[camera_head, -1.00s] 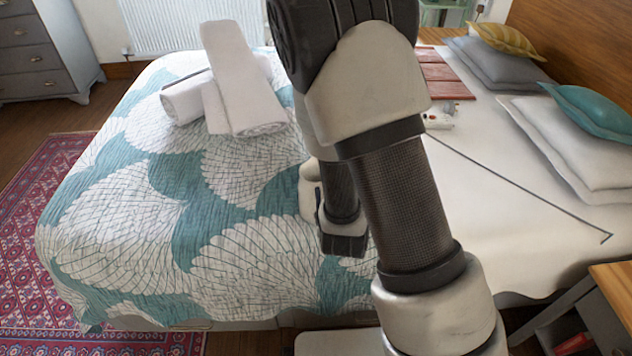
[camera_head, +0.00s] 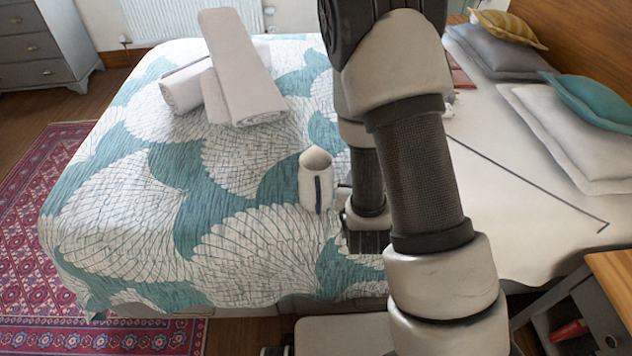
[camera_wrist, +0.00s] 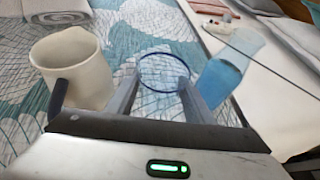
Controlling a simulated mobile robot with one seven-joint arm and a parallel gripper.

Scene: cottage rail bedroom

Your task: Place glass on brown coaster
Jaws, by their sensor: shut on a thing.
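In the wrist view, a clear glass with a thin blue rim (camera_wrist: 163,70) is between the fingertips of my gripper (camera_wrist: 160,88), which is shut on it. The glass is seen from above, with the patterned bedspread showing through it. Whether its base touches the bed cannot be told. In the head view my arm hides the glass and the fingers. I cannot make out a brown coaster in either view.
A white pitcher (camera_wrist: 78,68) with a dark handle stands close left of my gripper; it also shows in the head view (camera_head: 316,180). A blue vessel (camera_wrist: 226,72) is close right. Rolled towels (camera_head: 240,75) lie farther back. The bedspread (camera_head: 120,210) is clear at left.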

